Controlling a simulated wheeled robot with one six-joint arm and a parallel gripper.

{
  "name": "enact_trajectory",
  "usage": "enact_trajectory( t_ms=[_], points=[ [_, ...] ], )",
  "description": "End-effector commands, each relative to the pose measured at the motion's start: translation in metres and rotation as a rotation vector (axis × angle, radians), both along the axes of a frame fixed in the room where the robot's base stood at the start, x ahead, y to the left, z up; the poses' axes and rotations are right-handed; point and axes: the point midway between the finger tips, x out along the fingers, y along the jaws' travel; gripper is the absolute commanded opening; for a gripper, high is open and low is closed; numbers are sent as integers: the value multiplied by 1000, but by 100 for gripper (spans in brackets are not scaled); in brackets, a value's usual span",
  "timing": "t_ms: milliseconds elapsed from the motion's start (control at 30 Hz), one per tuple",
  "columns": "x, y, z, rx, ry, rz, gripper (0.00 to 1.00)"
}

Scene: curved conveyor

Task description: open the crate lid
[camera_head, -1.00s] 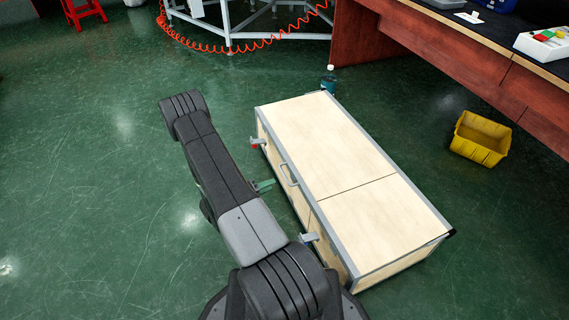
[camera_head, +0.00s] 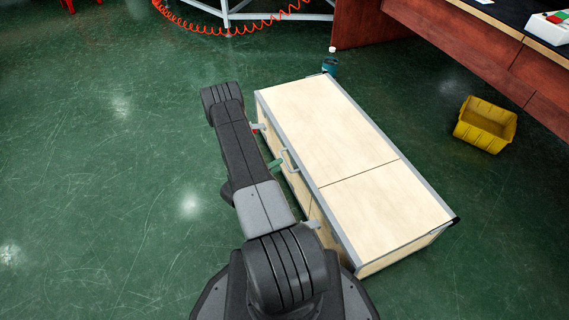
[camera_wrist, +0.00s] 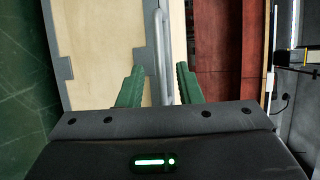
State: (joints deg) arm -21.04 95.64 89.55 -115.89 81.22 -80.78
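The crate (camera_head: 340,135) is a long box of pale wood with grey metal edges. It stands on the green floor right of my arm, and its lid is down. A grey handle (camera_head: 290,160) sits on its left side near the top edge. In the wrist view the crate's pale panel (camera_wrist: 100,50) fills the left, and a grey metal bar (camera_wrist: 164,60) runs up the middle. My gripper (camera_wrist: 158,85) has two green fingers spread apart, with the bar's line between them and no grip on it. In the head view only a green finger (camera_head: 275,164) shows beside the handle.
A bottle with blue liquid (camera_head: 330,62) stands at the crate's far end. A yellow bin (camera_head: 485,125) lies on the floor to the right. A red-brown workbench (camera_head: 470,40) stands at the upper right. The floor at left is clear.

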Motion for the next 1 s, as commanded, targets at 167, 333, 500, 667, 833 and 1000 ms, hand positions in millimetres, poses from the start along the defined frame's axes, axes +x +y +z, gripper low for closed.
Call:
enact_trajectory(
  t_ms=[167,333,500,667,833,1000],
  points=[
    [20,-21,-7,1,-2,-4,32],
    [32,-31,-9,1,-2,-1,32],
    [36,-34,-9,0,-1,0,32],
    [36,-34,-9,1,-1,0,32],
    [36,-34,-9,1,-1,0,8],
    [36,-34,-9,0,0,0,0]
  ],
)
